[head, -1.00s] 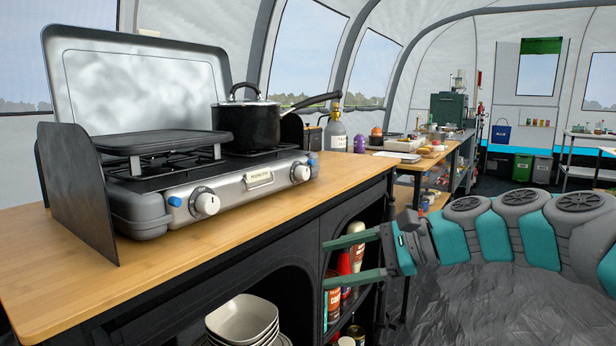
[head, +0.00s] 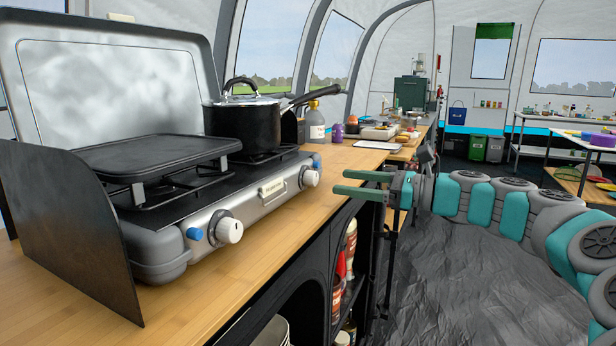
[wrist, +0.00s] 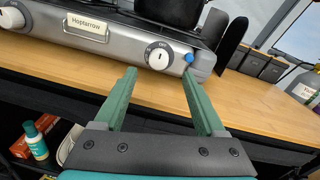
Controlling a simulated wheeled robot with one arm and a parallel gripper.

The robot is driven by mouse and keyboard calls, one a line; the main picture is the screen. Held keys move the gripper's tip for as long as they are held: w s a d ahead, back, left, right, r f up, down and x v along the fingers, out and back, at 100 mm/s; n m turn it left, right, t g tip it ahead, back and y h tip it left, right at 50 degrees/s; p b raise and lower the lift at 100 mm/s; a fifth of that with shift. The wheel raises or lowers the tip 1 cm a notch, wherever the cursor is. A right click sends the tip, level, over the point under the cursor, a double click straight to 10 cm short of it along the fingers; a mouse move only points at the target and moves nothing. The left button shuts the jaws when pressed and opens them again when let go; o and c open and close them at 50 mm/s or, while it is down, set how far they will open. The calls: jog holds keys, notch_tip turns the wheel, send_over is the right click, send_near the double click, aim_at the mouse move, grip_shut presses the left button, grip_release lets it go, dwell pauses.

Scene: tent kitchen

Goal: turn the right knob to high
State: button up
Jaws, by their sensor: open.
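The camping stove (head: 240,208) stands on the wooden counter with its lid up. Its right knob (head: 311,178) is a white dial at the front panel's right end. In the wrist view the right knob (wrist: 158,57) shows a dark pointer mark and an "OFF" label above it. The left knob (head: 229,230) is at the other end of the panel. My gripper (head: 339,182) is open and empty, in front of and to the right of the right knob, apart from it. In the wrist view my gripper (wrist: 157,72) has its two green fingers spread, with the knob between and beyond their tips.
A black pot (head: 241,124) sits on the right burner, its handle pointing right. A black griddle plate (head: 150,155) covers the left side. A gas bottle (head: 315,122) stands behind on the counter. Shelves below the counter hold bottles (wrist: 35,140).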

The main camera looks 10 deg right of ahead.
aim_at(316, 179)
jog(key=x, duration=0.7)
jog(key=shift+s, duration=0.1)
grip_shut()
dwell(0.5)
